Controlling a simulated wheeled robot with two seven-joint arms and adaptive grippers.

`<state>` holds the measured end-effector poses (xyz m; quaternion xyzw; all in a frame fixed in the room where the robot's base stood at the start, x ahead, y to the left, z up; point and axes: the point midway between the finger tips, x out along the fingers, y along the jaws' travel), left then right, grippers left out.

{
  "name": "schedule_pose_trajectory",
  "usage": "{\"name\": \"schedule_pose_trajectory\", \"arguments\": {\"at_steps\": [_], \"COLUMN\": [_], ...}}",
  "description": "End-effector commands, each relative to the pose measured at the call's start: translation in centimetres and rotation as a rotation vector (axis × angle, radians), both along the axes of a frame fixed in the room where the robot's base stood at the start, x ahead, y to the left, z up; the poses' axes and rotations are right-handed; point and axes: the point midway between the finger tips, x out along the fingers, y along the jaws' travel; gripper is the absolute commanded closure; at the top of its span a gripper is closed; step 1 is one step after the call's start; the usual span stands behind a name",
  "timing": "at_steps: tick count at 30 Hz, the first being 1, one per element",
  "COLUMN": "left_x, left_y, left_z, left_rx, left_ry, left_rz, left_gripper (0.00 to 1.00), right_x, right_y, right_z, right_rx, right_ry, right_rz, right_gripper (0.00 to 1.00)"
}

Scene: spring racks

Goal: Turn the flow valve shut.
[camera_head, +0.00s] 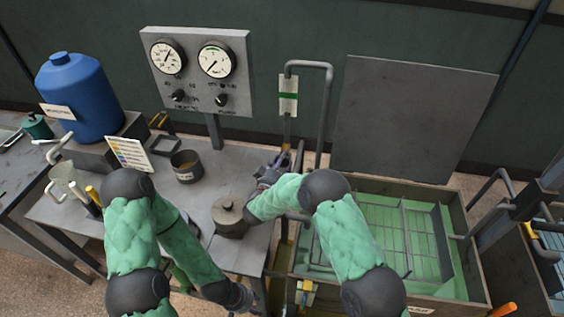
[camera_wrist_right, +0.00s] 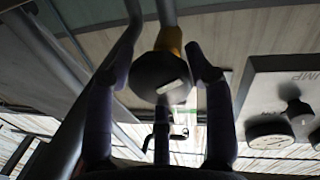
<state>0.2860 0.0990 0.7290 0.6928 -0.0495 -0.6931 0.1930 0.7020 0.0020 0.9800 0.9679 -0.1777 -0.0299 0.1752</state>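The flow valve appears in the right wrist view as a dark round knob (camera_wrist_right: 160,76) with a pale mark and a yellow collar on a grey pipe. My right gripper (camera_wrist_right: 155,75) is open, with one finger on each side of the knob. A gap shows on the right side; contact on the left side is unclear. In the head view my right gripper (camera_head: 271,170) is at the pipe behind the table's right edge, and it largely hides the valve. My left gripper (camera_head: 243,299) is low, by the table's front right; its fingers are too unclear to read.
A gauge panel (camera_head: 198,72) stands behind the table. A lidded pot (camera_head: 229,218) sits close to my right forearm. A dark cup (camera_head: 186,166) and a blue drum (camera_head: 80,97) are further left. A green-lined tank (camera_head: 455,240) is on the right, below a bent pipe (camera_head: 326,110).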

Motion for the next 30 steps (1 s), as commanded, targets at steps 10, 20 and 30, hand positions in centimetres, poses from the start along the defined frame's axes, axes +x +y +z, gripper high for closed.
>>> {"name": "schedule_pose_trajectory", "arguments": {"at_steps": [10,20,30], "left_x": [0.0,0.0,0.0], "left_y": [0.0,0.0,0.0], "left_z": [-0.4,-1.7,-2.9], "left_rx": [0.000,0.000,0.000], "left_ry": [0.000,0.000,0.000], "left_rz": [0.000,0.000,0.000], "left_gripper": [0.60,0.60,0.60], "right_x": [-0.1,-0.2,-0.2], "right_y": [0.0,0.0,0.1], "right_z": [-0.5,-0.8,-0.9], "right_rx": [0.044,0.252,0.482], "right_ry": [0.000,-0.037,-0.080], "right_rz": [0.000,0.000,0.000], "right_gripper": [0.80,0.80,0.80]}}
